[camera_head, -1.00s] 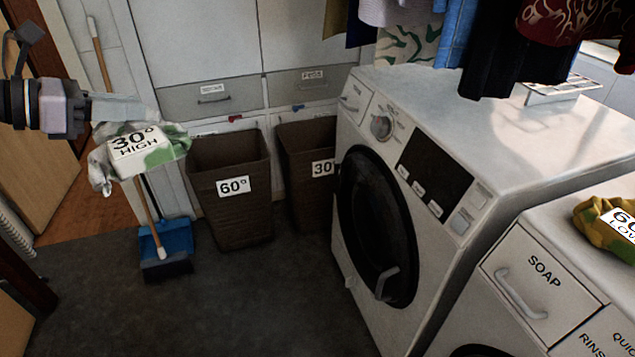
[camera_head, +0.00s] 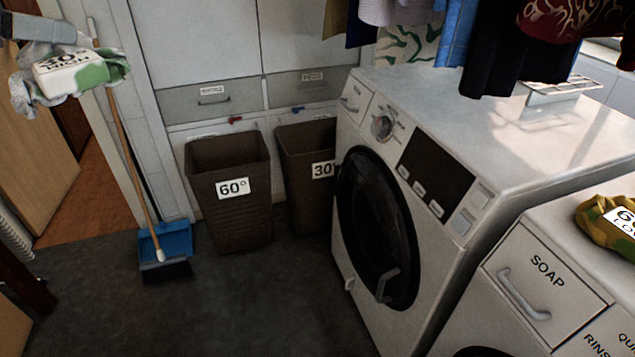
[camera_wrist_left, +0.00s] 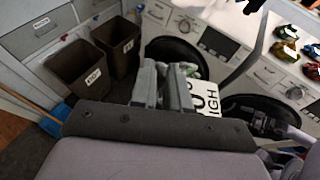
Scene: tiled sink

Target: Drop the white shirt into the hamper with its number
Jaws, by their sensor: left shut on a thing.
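A white and green shirt (camera_head: 98,72) with a label reading 30° and a partly readable second line hangs at the upper left of the head view. My left gripper (camera_head: 72,42) is shut on it, high above the floor. In the left wrist view the label (camera_wrist_left: 207,100) shows beyond the fingers, ending in "IGH". The brown hamper marked 60° (camera_head: 229,225) stands lower and to the right of the shirt. The brown hamper marked 30° (camera_head: 305,205) stands right of it, partly hidden by the washing machine.
A white washing machine (camera_head: 450,130) stands right of the hampers, with a second machine (camera_head: 540,290) nearer. A yellow-green garment (camera_head: 600,225) lies on that one. A broom and blue dustpan (camera_head: 170,242) stand left of the hampers. Clothes hang overhead. The dark floor in front is clear.

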